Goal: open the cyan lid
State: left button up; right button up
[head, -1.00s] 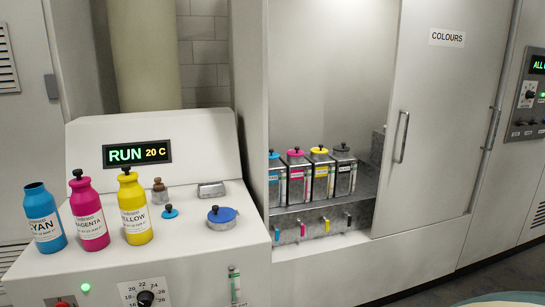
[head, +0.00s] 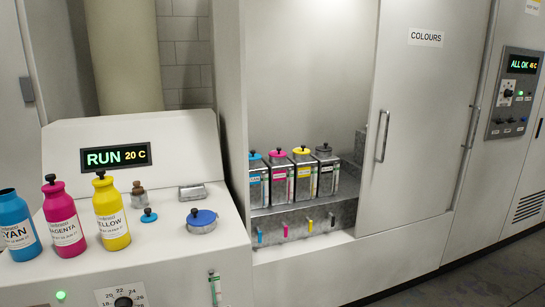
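A metal ink tank with a cyan lid (head: 255,155) stands at the left end of a row of tanks in the open colours cabinet. The lid has a black knob and sits on top of the tank (head: 258,180). On the console at left, an open-topped cyan bottle (head: 15,225) stands partly cut off by the picture's edge. A small cyan cap with a black knob (head: 149,216) lies on the console top. Neither of my grippers is in view.
Magenta (head: 64,220) and yellow (head: 111,213) bottles stand beside the cyan one. A blue-lidded round tin (head: 201,221) sits on the console's right. A sliding door (head: 420,130) covers the cabinet's right part. Magenta, yellow and black-lidded tanks stand right of the cyan one.

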aim_at(252, 156)
jog(key=i+l+u, duration=0.2)
jog(key=i+l, duration=0.6)
jog(key=i+l+u, duration=0.2)
jog(key=i+l, duration=0.55)
jog(key=l, duration=0.15)
